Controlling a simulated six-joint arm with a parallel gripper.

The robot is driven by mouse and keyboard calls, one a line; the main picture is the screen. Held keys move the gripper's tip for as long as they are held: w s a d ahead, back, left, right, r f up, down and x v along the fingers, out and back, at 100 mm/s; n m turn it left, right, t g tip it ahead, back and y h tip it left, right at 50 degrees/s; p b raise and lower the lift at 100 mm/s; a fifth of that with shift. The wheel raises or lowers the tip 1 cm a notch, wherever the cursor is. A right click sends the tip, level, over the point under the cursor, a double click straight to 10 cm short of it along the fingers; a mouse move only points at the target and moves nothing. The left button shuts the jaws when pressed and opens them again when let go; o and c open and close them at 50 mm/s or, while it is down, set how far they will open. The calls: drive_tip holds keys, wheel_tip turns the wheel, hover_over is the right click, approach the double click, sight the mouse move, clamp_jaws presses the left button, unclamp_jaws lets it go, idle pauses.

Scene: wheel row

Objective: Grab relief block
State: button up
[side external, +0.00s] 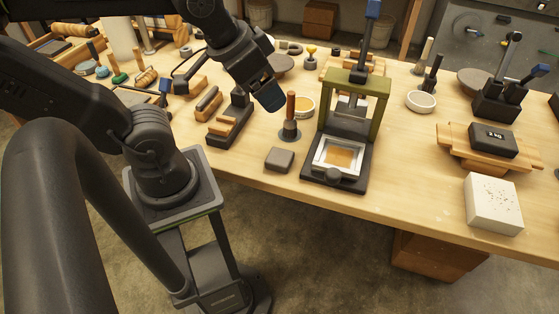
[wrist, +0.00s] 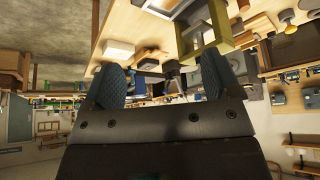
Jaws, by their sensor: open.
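A wooden-handled tool (side external: 291,115) stands upright between the block and a dish of orange stuff (side external: 304,106). A black stand with wooden rollers (side external: 230,120) is to the left. A white speckled block (side external: 493,203) and a 2 kg weight (side external: 492,139) are at right.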

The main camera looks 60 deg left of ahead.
drive_tip(key=shift+o, duration=1.4)
drive_tip(key=n+g, duration=0.6)
drive_tip(key=n, duration=0.3)
hover_over(280, 158)
wheel_tip(280, 158, down, 24)
drive_tip(key=shift+d+f, duration=0.1)
drive_tip(key=shift+d, duration=0.05)
drive_tip(key=shift+a+f, duration=0.2)
drive_tip(key=shift+f, duration=2.5)
